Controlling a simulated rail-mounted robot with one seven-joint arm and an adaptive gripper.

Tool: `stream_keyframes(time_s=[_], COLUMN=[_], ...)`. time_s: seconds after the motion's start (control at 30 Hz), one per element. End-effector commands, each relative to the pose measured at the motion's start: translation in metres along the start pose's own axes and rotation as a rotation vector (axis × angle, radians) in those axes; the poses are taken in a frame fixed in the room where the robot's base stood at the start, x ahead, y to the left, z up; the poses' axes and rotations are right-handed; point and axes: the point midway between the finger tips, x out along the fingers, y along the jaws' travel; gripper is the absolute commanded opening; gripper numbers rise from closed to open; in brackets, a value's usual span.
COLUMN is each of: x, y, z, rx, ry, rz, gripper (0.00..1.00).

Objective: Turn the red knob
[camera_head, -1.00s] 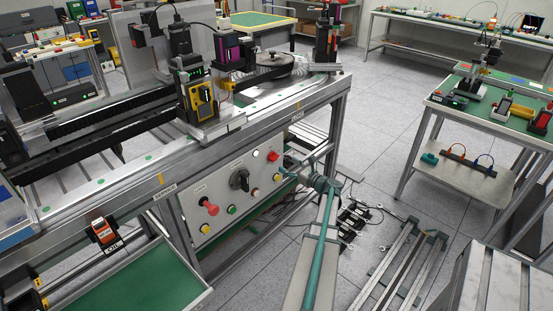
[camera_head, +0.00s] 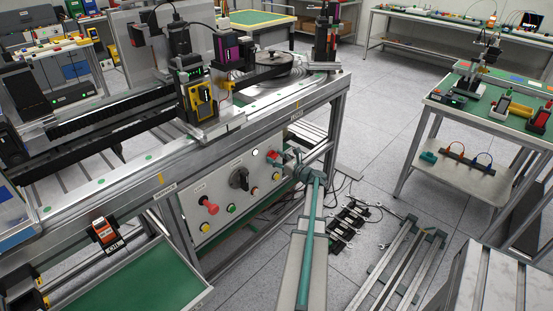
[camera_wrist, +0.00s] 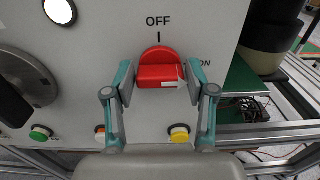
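The red knob (camera_wrist: 158,72) is on the light grey control panel, under an "OFF" label and a short black mark, with "ON" to its right. Its raised grip bar lies about level in the wrist view. My gripper (camera_wrist: 160,85) is open, with one teal-and-grey finger on each side of the knob. A narrow gap shows at the left finger; contact at the right finger is unclear. In the head view, my gripper (camera_head: 289,165) is at the right part of the panel and partly covers the red knob (camera_head: 274,156).
A white button (camera_wrist: 59,11), a black rotary switch (camera_wrist: 15,104), a green button (camera_wrist: 41,133) and a yellow button (camera_wrist: 180,133) are on the panel nearby. A red mushroom button (camera_head: 211,207) sticks out farther left. A frame post stands right of the panel.

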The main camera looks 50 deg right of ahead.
Motion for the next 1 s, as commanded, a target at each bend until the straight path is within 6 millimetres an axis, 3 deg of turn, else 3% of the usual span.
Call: stream_keyframes(time_s=[0.03, 0.2, 0.57, 1.0], x=[-0.0001, -0.0002, -0.0005, -0.0008], y=[0.0000, 0.0000, 0.0006, 0.0022], z=[-0.0001, -0.0001, -0.0028, -0.0075], rx=[0.000, 0.000, -0.055, -0.382], ry=[0.000, 0.000, 0.000, -0.001], rz=[0.000, 0.000, 0.001, 0.000], gripper=[0.42, 0.15, 0.15, 0.15])
